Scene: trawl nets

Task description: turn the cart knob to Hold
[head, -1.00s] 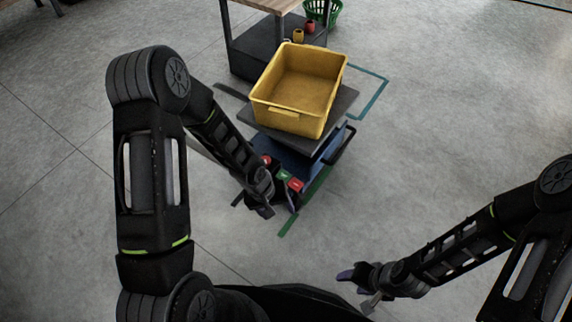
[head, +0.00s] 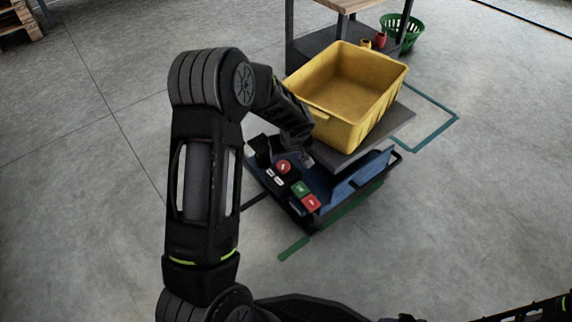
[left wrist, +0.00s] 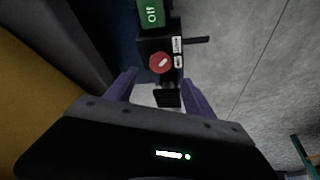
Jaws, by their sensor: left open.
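The cart knob (head: 283,167) is a round red dial with a white mark, on the dark control panel of the blue cart (head: 335,190). In the left wrist view the knob (left wrist: 160,63) lies just ahead, between the purple fingertips; its white mark slants. Two small white labels (left wrist: 177,53) sit beside it, too small to read. My left gripper (left wrist: 160,76) is open and empty, facing the panel. In the head view it is partly hidden behind its own forearm, just above the knob. Of my right arm only parts show at the bottom edge.
A green button (head: 299,188) reading "Off" in the wrist view and a red button (head: 311,203) sit beside the knob. A yellow bin (head: 375,112) rests on the cart's grey top, close to my left forearm. A table leg and green basket (head: 410,33) stand behind.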

